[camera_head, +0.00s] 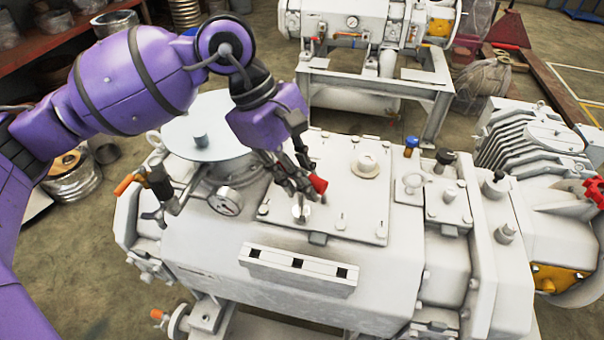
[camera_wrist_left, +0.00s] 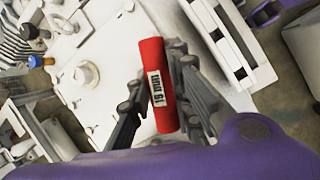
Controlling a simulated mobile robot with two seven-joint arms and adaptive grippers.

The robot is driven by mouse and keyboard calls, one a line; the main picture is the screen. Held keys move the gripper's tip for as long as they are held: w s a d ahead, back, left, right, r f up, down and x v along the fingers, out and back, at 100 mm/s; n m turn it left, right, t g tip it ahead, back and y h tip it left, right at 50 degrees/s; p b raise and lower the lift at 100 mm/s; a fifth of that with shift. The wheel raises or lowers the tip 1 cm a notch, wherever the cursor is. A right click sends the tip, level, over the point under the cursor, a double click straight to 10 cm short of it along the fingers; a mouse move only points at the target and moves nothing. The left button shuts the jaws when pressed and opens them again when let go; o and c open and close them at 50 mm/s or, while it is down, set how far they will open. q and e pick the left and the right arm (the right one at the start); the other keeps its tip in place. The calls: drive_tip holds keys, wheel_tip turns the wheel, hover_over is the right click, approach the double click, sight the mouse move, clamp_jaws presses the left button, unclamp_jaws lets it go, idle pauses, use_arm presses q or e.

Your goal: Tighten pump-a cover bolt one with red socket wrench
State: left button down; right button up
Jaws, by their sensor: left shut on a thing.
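My left gripper (camera_head: 302,182) is over the pump's flat cover plate (camera_head: 352,178) and is shut on the red socket wrench (camera_head: 318,184). In the left wrist view the wrench's red body (camera_wrist_left: 158,88) with a white label sits between the dark fingers (camera_wrist_left: 160,100). A pale cover bolt (camera_head: 301,212) stands just below the fingers near the plate's front left. My right gripper is not in view.
A round knob (camera_head: 367,164) rises from the plate. Blue (camera_head: 411,146) and black (camera_head: 444,159) caps stand to the right. Another pump (camera_head: 365,25) is behind.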

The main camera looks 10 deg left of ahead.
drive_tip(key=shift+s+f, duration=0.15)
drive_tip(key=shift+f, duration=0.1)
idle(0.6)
use_arm(q)
drive_tip(key=shift+f+b, duration=0.5)
drive_tip(key=shift+f, duration=0.15)
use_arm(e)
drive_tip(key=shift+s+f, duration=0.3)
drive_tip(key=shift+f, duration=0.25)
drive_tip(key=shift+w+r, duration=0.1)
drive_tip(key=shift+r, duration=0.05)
